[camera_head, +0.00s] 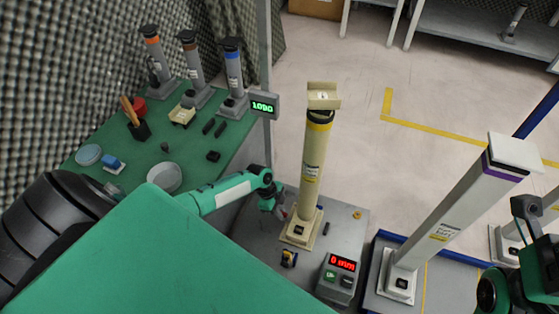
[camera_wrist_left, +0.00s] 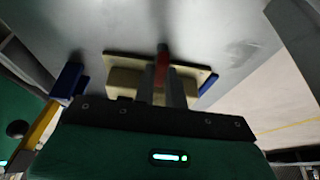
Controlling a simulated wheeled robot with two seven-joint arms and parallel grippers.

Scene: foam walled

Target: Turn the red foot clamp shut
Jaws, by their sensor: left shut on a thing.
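The red foot clamp shows as a red lever (camera_wrist_left: 162,56) in the left wrist view, upright above a cream base plate (camera_wrist_left: 118,58). My left gripper (camera_wrist_left: 164,82) is shut on the lever, its two fingers close together around the lower part. In the head view my left gripper (camera_head: 279,207) is at the left side of the foot of a cream column (camera_head: 313,165) with a yellow band. The lever is mostly hidden there by the gripper. My right gripper (camera_head: 525,208) is at the right edge, away from the column; its jaws are unclear.
The column stands on a grey bench (camera_head: 262,236) with a readout box (camera_head: 340,271) in front showing 0 mm. A post display (camera_head: 263,105) reads 1000. A tilted white column (camera_head: 455,215) stands to the right. A green table (camera_head: 190,145) holds several small columns and tools.

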